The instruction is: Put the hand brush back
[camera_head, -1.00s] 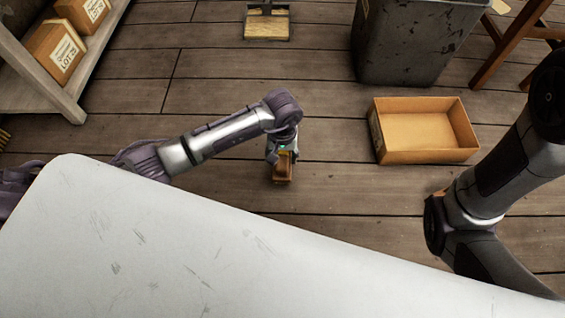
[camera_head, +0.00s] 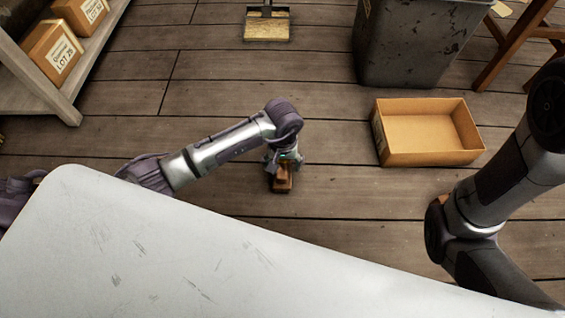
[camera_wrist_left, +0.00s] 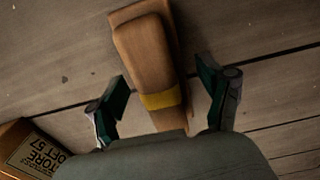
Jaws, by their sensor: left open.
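The hand brush (camera_head: 283,184) is a brown wooden piece lying on the plank floor, just past the white surface. In the left wrist view the brush (camera_wrist_left: 148,50) shows large, with a yellow band around its narrower part. My left gripper (camera_head: 284,162) points down over it and partly hides it in the head view. In the left wrist view my left gripper (camera_wrist_left: 163,88) is open, with one finger on each side of the brush near the yellow band. Gaps show between the fingers and the brush. My right arm shows at the right, its gripper out of view.
An open cardboard box (camera_head: 382,146) stands on the floor to the right. A dark bin (camera_head: 405,45) and a wooden-legged stool (camera_head: 515,45) are behind it. A broom head (camera_head: 267,27) is at the top. A shelf (camera_head: 62,100) with cartons stands left. A white surface (camera_head: 150,250) fills the foreground.

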